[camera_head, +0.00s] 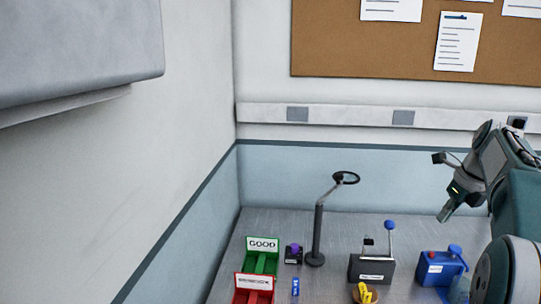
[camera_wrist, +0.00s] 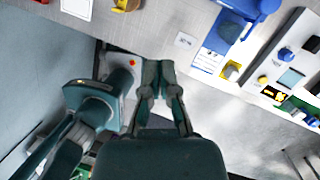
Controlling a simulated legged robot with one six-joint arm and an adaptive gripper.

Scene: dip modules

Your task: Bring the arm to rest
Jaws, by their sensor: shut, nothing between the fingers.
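My arm shows at the right of the head view, bent, with my gripper (camera_head: 446,212) pointing down and to the left. The gripper is raised above the right part of the bench, apart from everything on it. In the wrist view my gripper (camera_wrist: 158,70) has its two fingers together and is empty. Parts of my own body show below and left of it in that view.
On the bench (camera_head: 345,225) stand a green GOOD bin (camera_head: 262,256), a red bin (camera_head: 254,288), a ring-topped stand (camera_head: 318,235), a black device with a blue-knobbed lever (camera_head: 371,270) and a blue device (camera_head: 440,268). A corkboard (camera_head: 400,45) hangs behind.

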